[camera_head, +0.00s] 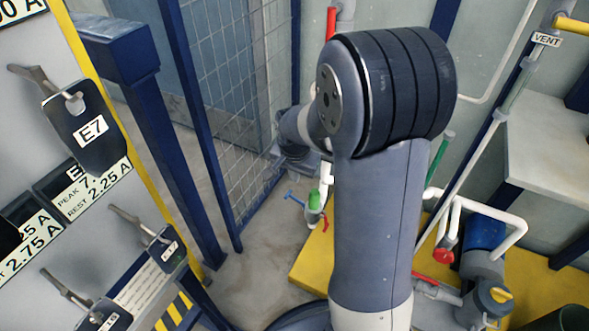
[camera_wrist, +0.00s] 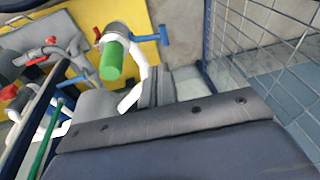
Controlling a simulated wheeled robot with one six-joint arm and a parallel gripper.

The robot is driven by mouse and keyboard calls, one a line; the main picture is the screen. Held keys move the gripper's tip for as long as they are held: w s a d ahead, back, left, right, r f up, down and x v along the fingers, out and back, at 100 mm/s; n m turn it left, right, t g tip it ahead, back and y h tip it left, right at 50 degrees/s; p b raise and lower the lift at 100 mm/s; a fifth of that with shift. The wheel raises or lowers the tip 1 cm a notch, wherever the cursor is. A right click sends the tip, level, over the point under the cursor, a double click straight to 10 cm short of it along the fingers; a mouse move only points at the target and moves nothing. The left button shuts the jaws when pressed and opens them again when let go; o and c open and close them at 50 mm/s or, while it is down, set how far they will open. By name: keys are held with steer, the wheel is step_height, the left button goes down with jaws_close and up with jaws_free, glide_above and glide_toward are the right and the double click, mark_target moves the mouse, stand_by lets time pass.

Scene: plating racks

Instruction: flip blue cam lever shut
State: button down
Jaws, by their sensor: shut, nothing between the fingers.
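A blue lever (camera_head: 294,198) sticks out to the left of a small fitting with a green cylinder (camera_head: 314,201), low behind my arm in the head view. In the wrist view the blue lever (camera_wrist: 160,37) points right from the fitting, with the green cylinder (camera_wrist: 112,60) hanging in front. Whether the lever is latched cannot be told. My gripper (camera_wrist: 156,86) shows only partly beyond the dark wrist housing. It is shut and empty, apart from the lever. In the head view my forearm hides most of the area around it.
A mesh fence (camera_head: 235,85) stands close left of the fitting. A yellow platform (camera_head: 312,262) carries white pipes, a red-capped fitting (camera_head: 443,256) and a blue pump body (camera_head: 486,232). A panel with labelled grey levers (camera_head: 88,130) is at far left.

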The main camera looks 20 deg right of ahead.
mark_target(290, 193)
steer(key=x, duration=0.1)
steer(key=b+x, duration=0.1)
steer(key=x, duration=0.1)
steer(key=a+x, duration=0.1)
steer(key=x, duration=0.1)
steer(key=shift+s, duration=0.15)
steer(key=shift+a+f+b, duration=0.25)
steer(key=shift+f+b, duration=0.15)
steer(key=shift+f, duration=0.25)
